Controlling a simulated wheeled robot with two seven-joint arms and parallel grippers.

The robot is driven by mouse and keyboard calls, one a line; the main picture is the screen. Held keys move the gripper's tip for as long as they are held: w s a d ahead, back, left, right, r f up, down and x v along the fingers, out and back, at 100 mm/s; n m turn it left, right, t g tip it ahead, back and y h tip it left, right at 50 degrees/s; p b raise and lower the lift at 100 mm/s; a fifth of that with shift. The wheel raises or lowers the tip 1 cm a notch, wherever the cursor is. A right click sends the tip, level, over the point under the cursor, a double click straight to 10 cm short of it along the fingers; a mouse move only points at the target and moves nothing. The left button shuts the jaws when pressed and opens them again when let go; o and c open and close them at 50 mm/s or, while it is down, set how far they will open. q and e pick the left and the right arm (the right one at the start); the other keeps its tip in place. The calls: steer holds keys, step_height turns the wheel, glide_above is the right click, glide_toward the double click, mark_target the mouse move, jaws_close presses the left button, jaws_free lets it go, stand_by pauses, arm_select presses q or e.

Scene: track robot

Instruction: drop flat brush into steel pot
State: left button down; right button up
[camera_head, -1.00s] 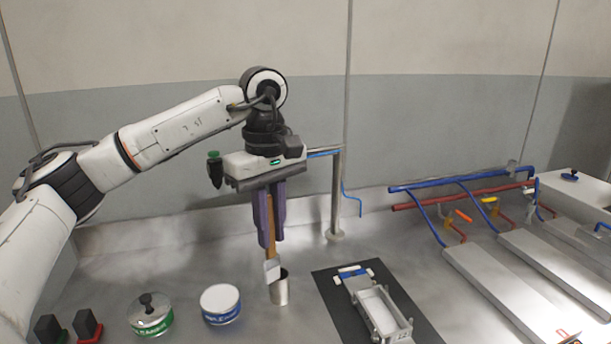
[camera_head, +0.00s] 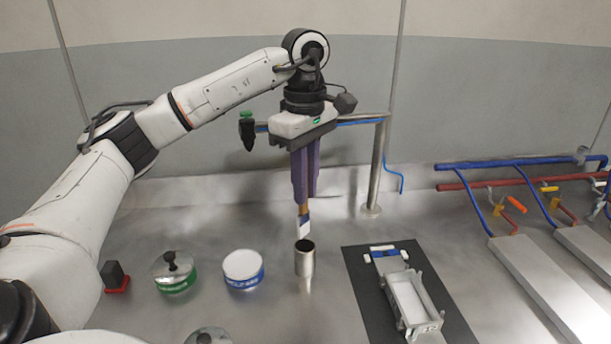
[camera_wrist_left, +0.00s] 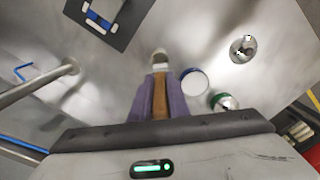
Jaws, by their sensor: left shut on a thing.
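My left gripper (camera_head: 305,196) has purple fingers pointing down, shut on the wooden handle of the flat brush (camera_head: 303,222). The brush hangs bristles down, its pale lower end just above the mouth of the steel pot (camera_head: 304,262). The pot is a narrow upright cylinder on the metal bench. In the left wrist view the brush (camera_wrist_left: 159,85) runs between the fingers (camera_wrist_left: 160,98), its pale end pointing away; it hides most of the pot there. My right gripper is not in view.
A blue-labelled white tin (camera_head: 243,268) and a green tin (camera_head: 174,272) stand left of the pot. A black mat (camera_head: 362,300) with a grey model truck (camera_head: 408,300) lies right. A steel post (camera_head: 376,170) stands behind right; blue and red pipes (camera_head: 510,165) run further right.

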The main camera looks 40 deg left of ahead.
mark_target(306, 213)
arm_select(q)
steer(key=shift+f+b, duration=1.7)
steer(key=shift+f, duration=0.55)
steer(key=c, duration=1.6)
jaws_free()
steer(key=shift+p, duration=0.4)
